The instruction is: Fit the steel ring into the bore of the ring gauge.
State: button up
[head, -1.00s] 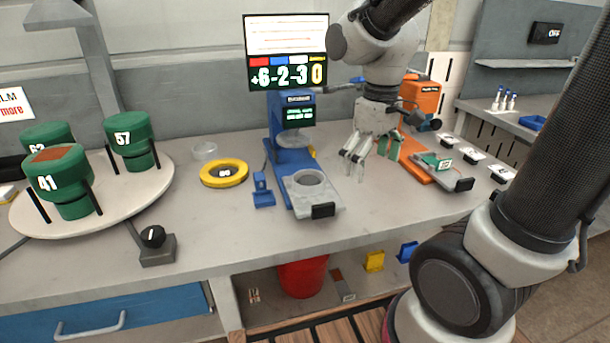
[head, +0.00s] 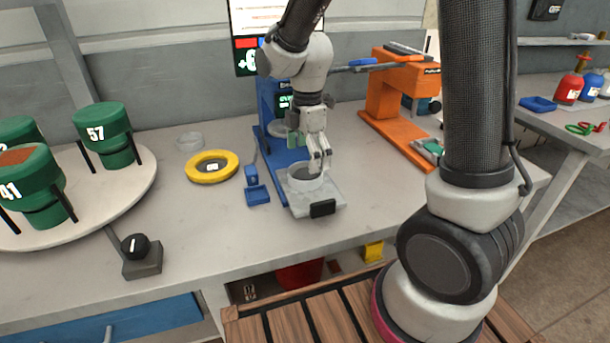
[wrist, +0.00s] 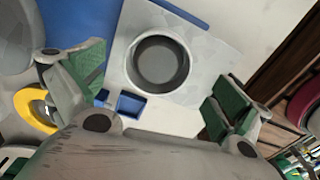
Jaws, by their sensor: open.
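The steel ring (head: 297,184) stands on the light plate (head: 324,197) at the front of the blue press-like fixture. In the wrist view the ring (wrist: 131,68) appears from above, round with a dark inside. My gripper (head: 319,163) is over the ring's right side in the head view, fingers pointing down. In the wrist view the green-padded fingers (wrist: 158,80) are spread wide on either side of the ring, with nothing between them held. The yellow ring gauge (head: 193,174) lies flat on the bench left of the fixture; only its edge shows in the wrist view (wrist: 27,104).
A small blue tray (head: 257,195) stands between gauge and fixture. A clear dish (head: 190,141) lies behind the gauge. A round table with green numbered canisters (head: 107,132) is at left. An orange device (head: 392,120) stands right of the fixture.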

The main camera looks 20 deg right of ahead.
aim_at(306, 173)
jog(key=f, duration=0.4)
jog(key=shift+a+f, duration=0.2)
jog(key=c, duration=1.2)
jog(key=shift+r, duration=0.1)
